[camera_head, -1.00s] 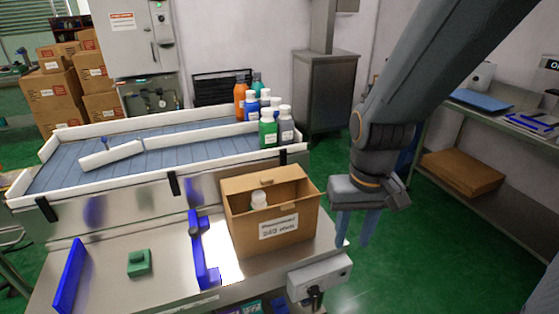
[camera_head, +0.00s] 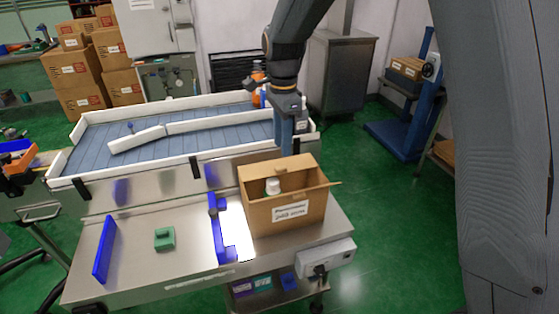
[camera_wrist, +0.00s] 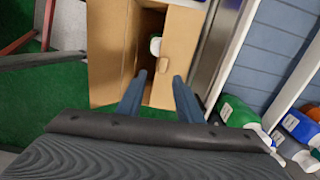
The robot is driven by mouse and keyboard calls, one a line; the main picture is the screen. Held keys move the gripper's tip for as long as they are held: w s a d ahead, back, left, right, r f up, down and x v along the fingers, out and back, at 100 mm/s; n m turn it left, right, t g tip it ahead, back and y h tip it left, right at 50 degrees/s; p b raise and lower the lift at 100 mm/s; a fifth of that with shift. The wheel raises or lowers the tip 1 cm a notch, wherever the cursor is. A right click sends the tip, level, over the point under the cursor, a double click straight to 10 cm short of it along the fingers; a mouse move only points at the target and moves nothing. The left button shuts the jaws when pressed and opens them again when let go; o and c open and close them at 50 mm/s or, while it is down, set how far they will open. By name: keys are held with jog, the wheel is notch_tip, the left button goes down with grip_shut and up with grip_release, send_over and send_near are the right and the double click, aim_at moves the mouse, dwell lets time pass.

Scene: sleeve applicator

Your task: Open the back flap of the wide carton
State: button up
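The wide carton (camera_head: 262,218) is a brown box with a white label. It stands upright on the steel bench, with a white-capped bottle (camera_head: 272,186) inside. Its back flap (camera_head: 290,168) stands up along the rear edge in the head view. My gripper (camera_head: 285,148) points down just behind the carton's rear edge. Its two blue-grey fingers (camera_wrist: 159,78) are apart with nothing visibly held. I cannot tell whether they touch the flap.
The conveyor (camera_head: 205,143) with white rails lies behind the bench. Several bottles stand at its right end, partly hidden by my arm; a green one (camera_wrist: 238,112) shows in the wrist view. A blue fence (camera_head: 216,230) and green block (camera_head: 165,238) are left of the carton.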

aim_at(279, 168)
jog(key=shift+w+a, duration=0.25)
jog(key=shift+a, duration=0.1)
jog(key=shift+a+f+m, duration=0.1)
jog(key=shift+f+m, duration=0.15)
jog(key=shift+m, duration=0.05)
jog(key=shift+f+p, duration=0.9)
jog(key=shift+f, duration=2.7)
grip_shut()
